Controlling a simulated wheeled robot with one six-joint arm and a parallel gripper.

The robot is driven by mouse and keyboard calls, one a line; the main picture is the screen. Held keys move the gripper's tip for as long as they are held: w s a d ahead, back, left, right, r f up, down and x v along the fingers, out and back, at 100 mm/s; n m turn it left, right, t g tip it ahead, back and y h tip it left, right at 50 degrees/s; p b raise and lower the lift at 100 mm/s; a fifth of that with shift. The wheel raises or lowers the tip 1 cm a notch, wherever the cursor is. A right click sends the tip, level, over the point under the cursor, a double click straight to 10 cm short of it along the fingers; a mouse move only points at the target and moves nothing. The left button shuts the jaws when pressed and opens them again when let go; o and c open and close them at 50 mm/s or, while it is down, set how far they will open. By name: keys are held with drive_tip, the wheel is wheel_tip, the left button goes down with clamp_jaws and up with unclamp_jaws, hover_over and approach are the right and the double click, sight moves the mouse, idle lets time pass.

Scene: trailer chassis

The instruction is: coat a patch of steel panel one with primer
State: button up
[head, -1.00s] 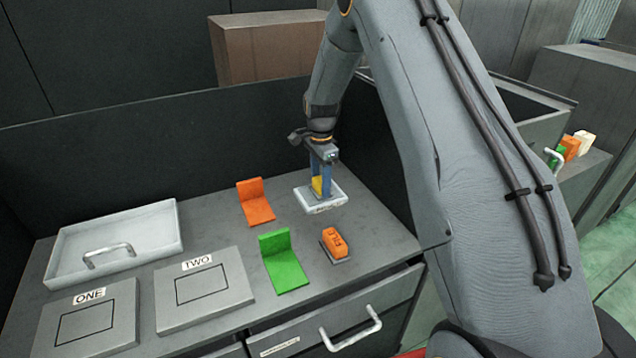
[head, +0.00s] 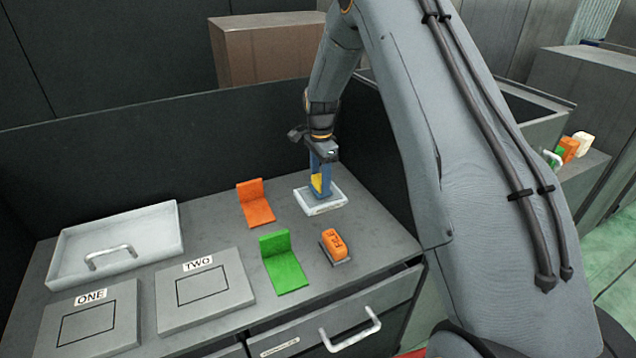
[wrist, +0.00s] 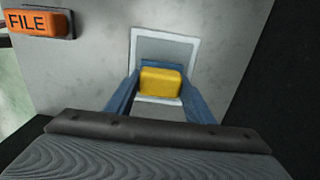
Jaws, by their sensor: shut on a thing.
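Steel panel one (head: 125,312) is a grey plate labelled ONE, with a dark outlined patch on its face, at the front left of the bench in the head view. My gripper (head: 321,188) is shut on a yellow block (head: 315,183) and points down over a small pale tray (head: 329,208) at the bench's right. In the wrist view the yellow block (wrist: 161,82) sits between my blue fingers, and the tray's white rim (wrist: 165,35) and grey inside show beyond it. I cannot tell whether the block touches the tray. The tray's front label is too small to read.
Steel panel two (head: 236,302) lies beside panel one. A pale bin (head: 165,240) with a handle stands behind them. Dark walls rise behind.

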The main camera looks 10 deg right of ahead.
sight(320, 178)
drive_tip(key=shift+r+p, duration=1.05)
drive_tip(key=shift+r, duration=1.65)
